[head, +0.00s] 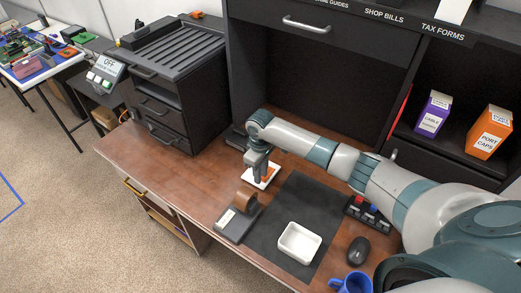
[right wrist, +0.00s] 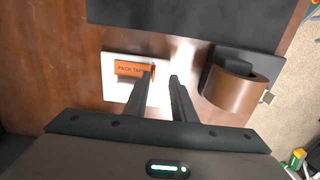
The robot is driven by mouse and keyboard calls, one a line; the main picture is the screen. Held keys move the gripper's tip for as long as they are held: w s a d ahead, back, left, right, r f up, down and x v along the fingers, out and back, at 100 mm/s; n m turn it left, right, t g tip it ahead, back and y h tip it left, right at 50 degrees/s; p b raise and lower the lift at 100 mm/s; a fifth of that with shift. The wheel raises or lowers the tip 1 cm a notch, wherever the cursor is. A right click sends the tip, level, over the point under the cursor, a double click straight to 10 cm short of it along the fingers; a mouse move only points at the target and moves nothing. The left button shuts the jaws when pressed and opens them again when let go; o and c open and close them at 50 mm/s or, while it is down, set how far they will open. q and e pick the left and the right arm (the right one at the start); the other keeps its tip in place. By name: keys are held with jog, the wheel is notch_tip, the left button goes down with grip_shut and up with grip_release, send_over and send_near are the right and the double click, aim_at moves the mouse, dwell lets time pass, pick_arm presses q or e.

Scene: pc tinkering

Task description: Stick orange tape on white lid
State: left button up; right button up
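The white lid (head: 250,183) lies flat on the brown desk, left of the black mat; it also shows in the right wrist view (right wrist: 116,92). An orange tape piece (right wrist: 130,68) marked "PACK TAPE" appears on the lid, near its upper edge in the right wrist view. It shows as an orange patch in the head view (head: 268,171). My right gripper (right wrist: 161,76) is above the lid, pointing down. Its fingers are apart with nothing seen between them; the left fingertip overlaps the orange piece's right end. Whether it touches cannot be told. My left gripper is out of view.
A tape dispenser with a brown roll (head: 245,200) stands close to the lid. A white open box (head: 299,243) sits on the black mat (head: 300,200). A mouse (head: 358,250), blue mug (head: 355,283) and black drawer unit (head: 178,85) are around.

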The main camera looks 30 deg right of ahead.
notch_tip(320, 180, up, 15)
jog(key=b, duration=0.3)
jog(key=shift+f, duration=0.2)
dwell(0.4)
